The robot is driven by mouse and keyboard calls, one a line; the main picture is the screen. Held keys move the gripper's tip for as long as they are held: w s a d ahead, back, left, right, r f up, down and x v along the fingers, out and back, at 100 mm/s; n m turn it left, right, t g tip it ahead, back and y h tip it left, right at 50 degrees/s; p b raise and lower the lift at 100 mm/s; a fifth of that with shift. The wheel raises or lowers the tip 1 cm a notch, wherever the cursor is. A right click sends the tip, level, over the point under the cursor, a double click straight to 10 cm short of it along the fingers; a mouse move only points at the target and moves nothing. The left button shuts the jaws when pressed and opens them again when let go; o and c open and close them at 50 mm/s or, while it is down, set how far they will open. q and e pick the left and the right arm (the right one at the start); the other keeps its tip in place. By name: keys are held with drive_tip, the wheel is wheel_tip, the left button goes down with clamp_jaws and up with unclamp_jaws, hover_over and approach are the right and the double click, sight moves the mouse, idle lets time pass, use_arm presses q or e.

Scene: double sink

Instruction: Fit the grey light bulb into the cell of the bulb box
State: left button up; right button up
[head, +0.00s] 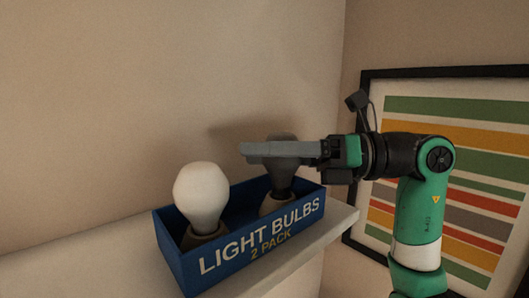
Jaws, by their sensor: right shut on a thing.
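The grey light bulb (281,180) is upright at the right end of the blue bulb box (235,253). My right gripper (270,149) comes in from the right, with its long grey fingers level across the upper part of the bulb and shut on it. The fingers hide part of the bulb, and its top shows just above them. The bulb's lower part is over or in the right cell (273,204); the box's front wall hides how deep it sits. My left gripper is out of view.
A white bulb (201,195) stands upright in the left cell of the box. The box rests on a pale narrow shelf (342,226) against a beige wall. A black-framed striped picture (470,130) hangs behind my right arm.

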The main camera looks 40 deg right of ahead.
drive_tip(key=shift+f, duration=0.15)
drive_tip(key=o, duration=0.9)
drive_tip(key=shift+o, duration=0.2)
drive_tip(key=b+v, duration=0.2)
drive_tip(key=v, duration=0.8)
drive_tip(key=shift+s+d, duration=0.2)
drive_tip(key=shift+s, duration=0.05)
drive_tip(key=shift+s+d, duration=0.3)
drive_tip(key=shift+s, duration=0.05)
drive_tip(key=shift+s, duration=0.1)
